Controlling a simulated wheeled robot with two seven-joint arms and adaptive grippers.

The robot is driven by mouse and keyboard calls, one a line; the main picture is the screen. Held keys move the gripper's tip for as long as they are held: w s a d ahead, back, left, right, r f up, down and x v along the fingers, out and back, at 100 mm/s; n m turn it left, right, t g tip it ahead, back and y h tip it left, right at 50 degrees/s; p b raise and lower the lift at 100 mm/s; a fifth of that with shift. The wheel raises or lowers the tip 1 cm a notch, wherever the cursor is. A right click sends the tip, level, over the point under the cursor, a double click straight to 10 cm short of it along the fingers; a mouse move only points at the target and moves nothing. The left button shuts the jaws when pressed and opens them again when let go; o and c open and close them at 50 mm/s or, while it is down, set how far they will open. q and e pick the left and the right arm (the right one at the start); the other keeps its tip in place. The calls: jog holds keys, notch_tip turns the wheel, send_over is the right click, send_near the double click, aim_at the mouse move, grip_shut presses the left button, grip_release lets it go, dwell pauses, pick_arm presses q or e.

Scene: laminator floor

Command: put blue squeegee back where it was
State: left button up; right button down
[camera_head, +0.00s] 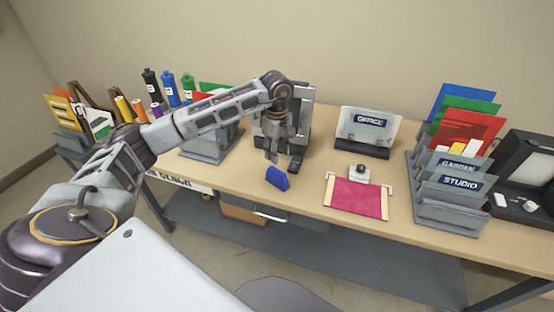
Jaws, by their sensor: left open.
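The blue squeegee (277,178) is a small blue block near the front edge of the wooden table, left of the pink sheet. My left gripper (272,153) hangs over the table just behind and above the squeegee, fingers pointing down. Its fingers are apart and hold nothing that I can see. A gap seems to lie between the fingertips and the squeegee. My right gripper is not in view.
A grey stand (300,125) is behind my gripper. A pink sheet (357,198) lies in a holder to the right, near an "OFFICE" sign (368,122). A grey file rack (450,205) stands at right. Bottles and a grey box (207,147) stand at left.

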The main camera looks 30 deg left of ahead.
pick_arm(q)
jog(key=shift+r, duration=0.4)
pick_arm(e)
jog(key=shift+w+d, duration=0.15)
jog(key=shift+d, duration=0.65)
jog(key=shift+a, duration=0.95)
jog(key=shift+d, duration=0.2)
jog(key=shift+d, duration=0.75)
